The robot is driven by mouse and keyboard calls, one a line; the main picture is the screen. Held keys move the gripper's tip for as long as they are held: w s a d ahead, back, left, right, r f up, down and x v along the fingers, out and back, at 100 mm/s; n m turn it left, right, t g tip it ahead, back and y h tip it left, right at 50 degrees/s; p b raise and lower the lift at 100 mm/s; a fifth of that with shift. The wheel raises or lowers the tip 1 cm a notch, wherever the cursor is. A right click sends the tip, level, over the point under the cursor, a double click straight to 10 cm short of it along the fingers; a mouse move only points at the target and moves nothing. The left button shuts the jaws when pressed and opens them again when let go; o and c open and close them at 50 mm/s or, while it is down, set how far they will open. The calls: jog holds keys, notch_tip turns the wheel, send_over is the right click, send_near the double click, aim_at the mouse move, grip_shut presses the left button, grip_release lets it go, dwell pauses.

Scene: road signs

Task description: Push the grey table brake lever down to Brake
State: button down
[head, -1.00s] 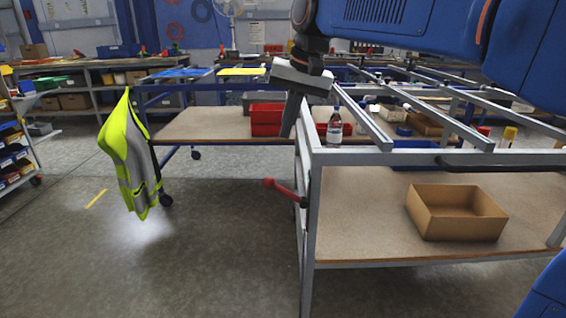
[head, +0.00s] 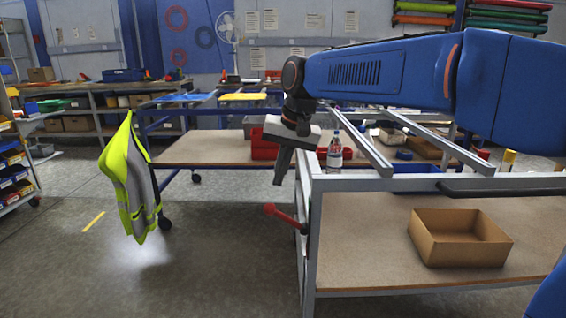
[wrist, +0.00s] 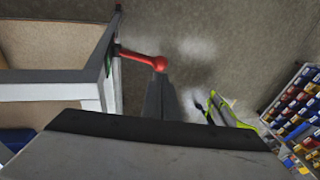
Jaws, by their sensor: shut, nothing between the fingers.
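The brake lever (head: 286,217) is a red bar with a round red knob, sticking out to the left from the side of the grey table (head: 420,184). In the head view it slopes, with the knob end higher. In the wrist view the red lever (wrist: 140,57) reaches from the table frame to just beyond my fingertips. My gripper (head: 279,182) is shut and empty, pointing down above the knob in the head view. In the wrist view my gripper (wrist: 159,78) lines up with the knob; I cannot tell if they touch. The brake markings are not readable.
A cardboard box (head: 458,240) sits on the grey table's lower shelf. A bottle (head: 334,152) stands behind the front rail. A hi-vis vest (head: 130,180) hangs from the blue-framed table at left. The floor between vest and lever is clear.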

aim_at(267, 205)
jog(key=x, duration=0.7)
jog(key=shift+a, duration=0.1)
jog(key=shift+a+f+h, duration=0.5)
jog(key=shift+a+h, duration=0.15)
jog(key=shift+h, duration=0.05)
jog(key=a+f+n+h, duration=0.1)
jog(key=a+f+h, duration=0.3)
jog(key=f+h, duration=0.6)
jog(key=shift+f, duration=2.75)
jog(key=shift+d+f, duration=0.1)
jog(key=shift+f, duration=0.1)
